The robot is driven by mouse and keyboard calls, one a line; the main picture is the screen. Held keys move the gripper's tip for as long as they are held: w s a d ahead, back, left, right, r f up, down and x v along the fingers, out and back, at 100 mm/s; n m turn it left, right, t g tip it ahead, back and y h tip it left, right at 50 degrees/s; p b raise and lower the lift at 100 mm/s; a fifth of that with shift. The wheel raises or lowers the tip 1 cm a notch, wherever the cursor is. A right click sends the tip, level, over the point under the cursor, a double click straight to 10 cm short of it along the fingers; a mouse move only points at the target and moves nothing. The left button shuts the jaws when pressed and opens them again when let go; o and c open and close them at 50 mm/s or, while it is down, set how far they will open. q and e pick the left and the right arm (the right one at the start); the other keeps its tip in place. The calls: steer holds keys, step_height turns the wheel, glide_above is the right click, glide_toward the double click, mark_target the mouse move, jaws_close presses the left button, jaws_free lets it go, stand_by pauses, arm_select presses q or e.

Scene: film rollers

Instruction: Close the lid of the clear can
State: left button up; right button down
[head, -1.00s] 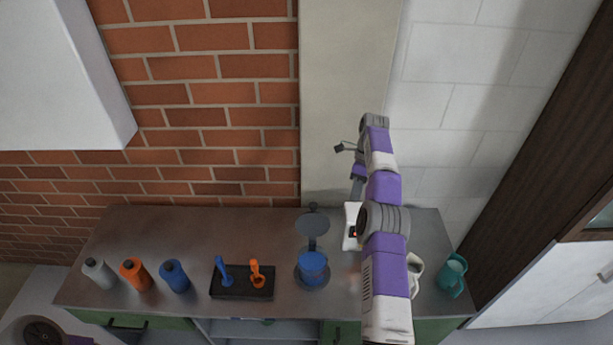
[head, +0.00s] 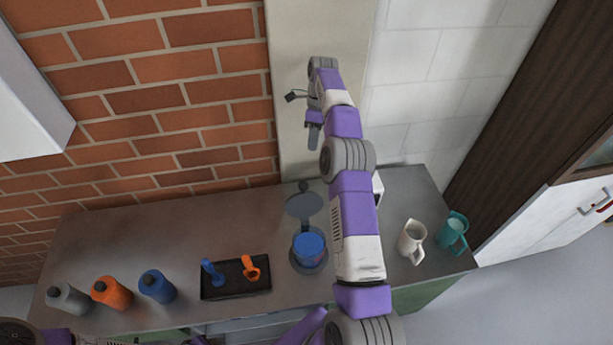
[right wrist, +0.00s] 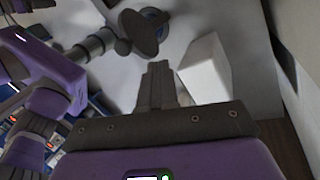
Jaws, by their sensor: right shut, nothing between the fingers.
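The clear can (head: 309,252) with blue contents stands upright on the metal counter (head: 150,225). Its dark round lid (head: 304,205) stands open, raised at the can's back. My right gripper (head: 313,146) is shut and empty, above and behind the lid in the head view, apart from it. In the right wrist view, the shut fingers (right wrist: 158,66) point toward the counter, and the dark lid (right wrist: 145,34) shows just beyond them, with a bit of blue behind it. My left gripper is not in view.
A white box-shaped device (right wrist: 204,70) stands beside the lid, mostly hidden by my right arm in the head view. A black tray (head: 236,282) with blue and orange tools lies left of the can. Several bottles, a white pitcher (head: 411,240) and a teal mug (head: 452,234) flank it.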

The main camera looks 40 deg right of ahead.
steer(key=s+a+f+b, duration=0.1)
steer(key=s+a+f, duration=0.2)
steer(key=a+f, duration=0.2)
steer(key=shift+s+a+f+b, duration=0.2)
steer(key=shift+s+f+b, duration=0.15)
steer(key=shift+f, duration=0.4)
stand_by(0.3)
